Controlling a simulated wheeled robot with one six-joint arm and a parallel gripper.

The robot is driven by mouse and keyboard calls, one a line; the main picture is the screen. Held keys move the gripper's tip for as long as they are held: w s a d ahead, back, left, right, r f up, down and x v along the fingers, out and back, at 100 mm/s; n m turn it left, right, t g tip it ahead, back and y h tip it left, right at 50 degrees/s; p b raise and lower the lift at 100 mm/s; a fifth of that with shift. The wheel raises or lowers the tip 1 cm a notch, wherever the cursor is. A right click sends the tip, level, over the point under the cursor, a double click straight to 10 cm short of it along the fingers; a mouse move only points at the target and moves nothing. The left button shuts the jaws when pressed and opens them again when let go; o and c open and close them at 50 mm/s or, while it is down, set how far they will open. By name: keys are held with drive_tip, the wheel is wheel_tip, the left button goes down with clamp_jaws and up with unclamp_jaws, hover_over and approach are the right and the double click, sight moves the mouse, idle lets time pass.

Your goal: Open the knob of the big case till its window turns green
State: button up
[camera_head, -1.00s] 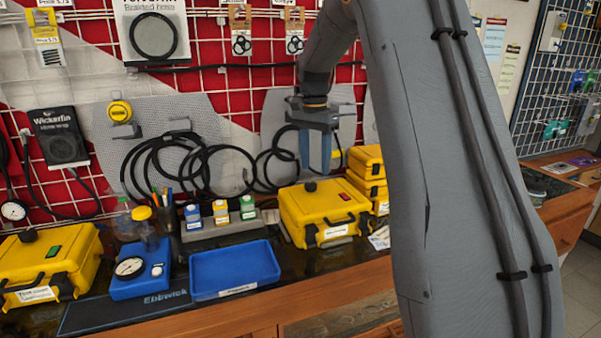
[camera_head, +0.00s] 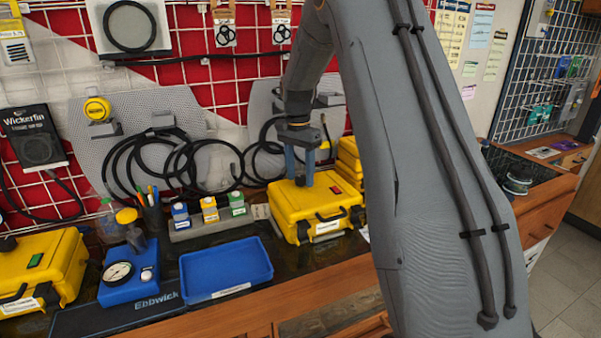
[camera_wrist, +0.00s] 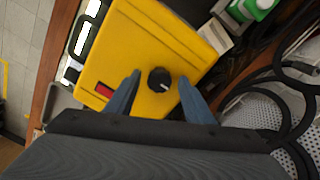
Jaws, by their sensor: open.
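The big yellow case (camera_head: 318,208) near the middle of the bench has a black knob on top and a small red window (camera_head: 335,190). In the wrist view the case (camera_wrist: 140,50) fills the middle, with its round black knob (camera_wrist: 160,79) between my fingertips and its window (camera_wrist: 104,91) red. My gripper (camera_head: 305,181) points down over the case top. Its blue fingers (camera_wrist: 158,90) are open, one on each side of the knob, with gaps to it. In the head view the fingers hide the knob.
Another yellow case (camera_head: 45,265) with a green window stands at the left. A blue gauge block (camera_head: 130,272), a blue tray (camera_head: 226,270) and a rack of small bottles (camera_head: 210,220) stand between. Stacked yellow cases (camera_head: 350,160) are close behind right. Black hoses (camera_head: 180,165) hang behind.

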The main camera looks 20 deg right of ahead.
drive_tip(key=c, duration=1)
drive_tip(key=shift+c, duration=0.2)
drive_tip(key=shift+n, duration=0.3)
drive_tip(key=n, duration=0.3)
drive_tip(key=shift+n, duration=0.4)
drive_tip(key=n+p, duration=0.1)
drive_tip(key=n, duration=0.3)
drive_tip(key=shift+n, duration=0.3)
drive_tip(key=n, duration=0.4)
drive_tip(key=shift+s, duration=0.1)
drive_tip(key=n, duration=0.4)
drive_tip(key=shift+d+n+t+p, duration=0.1)
drive_tip(key=shift+n+t+p, duration=0.2)
drive_tip(key=shift+p, duration=0.1)
drive_tip(key=shift+n, duration=0.3)
